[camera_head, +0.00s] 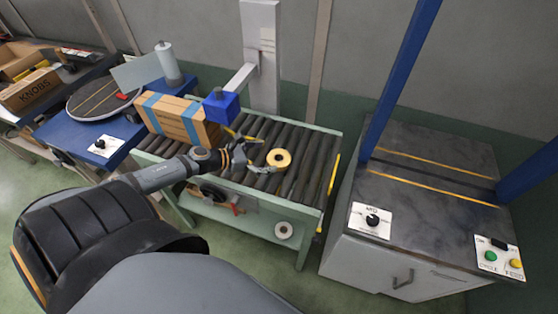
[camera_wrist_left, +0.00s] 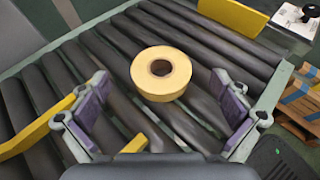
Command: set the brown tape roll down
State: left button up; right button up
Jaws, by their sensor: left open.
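The tape roll (camera_head: 278,158), tan-yellow with a dark centre hole, lies flat on the dark rollers of the conveyor (camera_head: 315,160). In the left wrist view the roll (camera_wrist_left: 160,74) sits ahead of and between the open fingers of my left gripper (camera_wrist_left: 162,108), apart from both purple pads. In the head view my left gripper (camera_head: 252,158) is just left of the roll, low over the rollers. My right gripper is not in view.
A cardboard box with blue straps (camera_head: 178,118) stands on the conveyor's left end, beside a blue block (camera_head: 221,106). Yellow guides (camera_head: 334,175) edge the rollers. A grey cabinet (camera_head: 420,215) with blue posts stands right. Rollers around the roll are mostly clear.

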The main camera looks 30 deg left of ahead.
aim_at(283, 158)
pick_arm(q)
jog(key=shift+w+d, duration=0.1)
jog(key=shift+w, duration=0.05)
jog(key=shift+f, duration=0.15)
jog(key=x, duration=0.2)
jog(key=f+b+x, duration=0.1)
jog(key=x, duration=0.2)
jog(key=shift+s, duration=0.2)
jog(key=c, duration=1.1)
